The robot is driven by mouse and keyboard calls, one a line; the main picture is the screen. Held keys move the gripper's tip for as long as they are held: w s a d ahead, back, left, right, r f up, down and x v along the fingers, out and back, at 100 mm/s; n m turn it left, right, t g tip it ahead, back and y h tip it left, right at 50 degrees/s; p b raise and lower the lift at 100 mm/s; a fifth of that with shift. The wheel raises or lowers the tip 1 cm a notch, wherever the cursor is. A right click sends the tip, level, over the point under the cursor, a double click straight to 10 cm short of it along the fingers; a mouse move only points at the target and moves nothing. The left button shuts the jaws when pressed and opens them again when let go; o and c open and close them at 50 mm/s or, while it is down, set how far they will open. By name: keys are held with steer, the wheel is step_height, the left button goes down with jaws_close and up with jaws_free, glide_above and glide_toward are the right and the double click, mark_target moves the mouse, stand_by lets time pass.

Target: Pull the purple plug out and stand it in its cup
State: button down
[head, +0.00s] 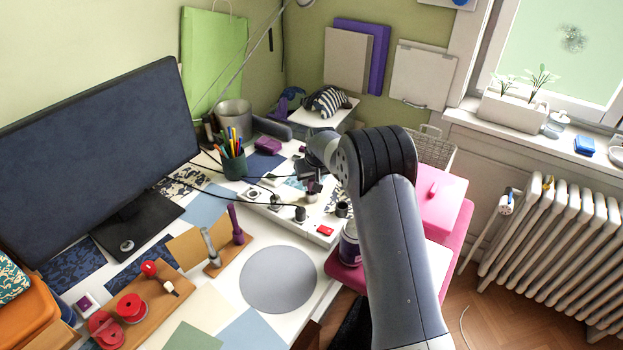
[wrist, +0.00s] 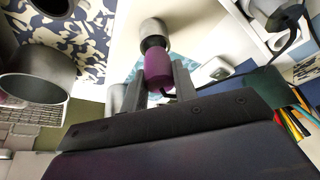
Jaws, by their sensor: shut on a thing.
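The purple plug (wrist: 158,66) sits between the two fingers of my gripper (wrist: 161,80) in the wrist view. My gripper is shut on it. A dark neck and a light grey round piece (wrist: 154,31) are in line with the plug at its far end. I cannot tell whether the plug is still seated. In the head view my gripper (head: 308,176) is over the white socket board (head: 285,218), and the plug is mostly hidden there. A small dark cup (head: 342,209) stands on the board's right side. A grey open cup (wrist: 38,76) shows large at left in the wrist view.
Other plugs with black cables, including a dark one (head: 300,213), stand on the board close by. A red switch (head: 325,230) is at its front. A pen pot (head: 233,162) and monitor (head: 100,140) are to the left. A jar (head: 350,243) stands at the right.

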steer(key=shift+f+b, duration=0.8)
steer(key=shift+f, duration=0.4)
steer(key=c, duration=1)
jaws_free()
steer(key=shift+c, duration=0.2)
steer(key=shift+r, duration=0.1)
steer(key=v, duration=1)
steer(key=shift+r+b, duration=0.3)
steer(key=shift+r, duration=0.05)
steer(key=shift+s+d, duration=0.1)
steer(key=x, duration=1.1)
steer(key=shift+p, duration=0.4)
steer(key=shift+r, duration=0.4)
steer(key=shift+s+r, duration=0.1)
